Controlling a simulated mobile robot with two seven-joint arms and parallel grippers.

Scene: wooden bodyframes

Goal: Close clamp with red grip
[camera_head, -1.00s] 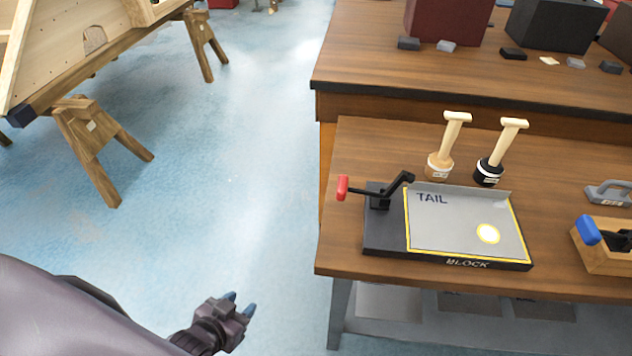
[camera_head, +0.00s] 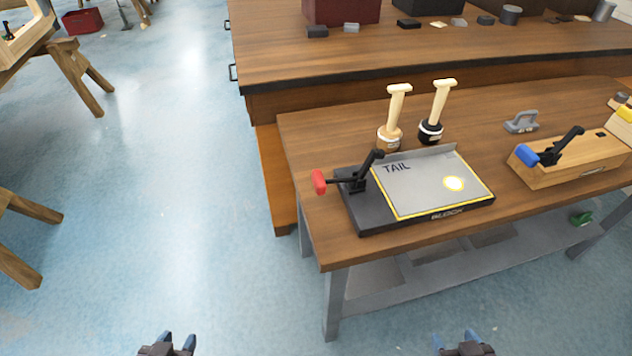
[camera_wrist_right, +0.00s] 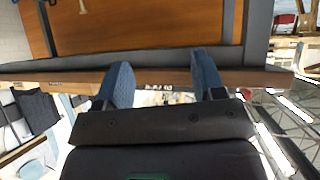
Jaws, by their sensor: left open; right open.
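The clamp with the red grip (camera_head: 319,181) is mounted on the left end of a dark block fixture (camera_head: 376,219) on the wooden table. Its black arm (camera_head: 372,164) tilts up to the right and its red grip sticks out to the left. The fixture's grey plate (camera_head: 420,180) is outlined in yellow and marked TAIL. My left gripper (camera_head: 178,342) is open and empty over the floor at the bottom of the head view. My right gripper (camera_head: 464,342) is open and empty at the bottom, in front of the table; its blue fingers also show in the right wrist view (camera_wrist_right: 160,88).
Two wooden-handled stamps (camera_head: 393,120) (camera_head: 433,118) stand behind the plate. A wooden box with a blue-grip clamp (camera_head: 528,156) is at the right. A grey handled tool (camera_head: 521,122) lies behind it. A lower shelf (camera_head: 375,276) runs under the table.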

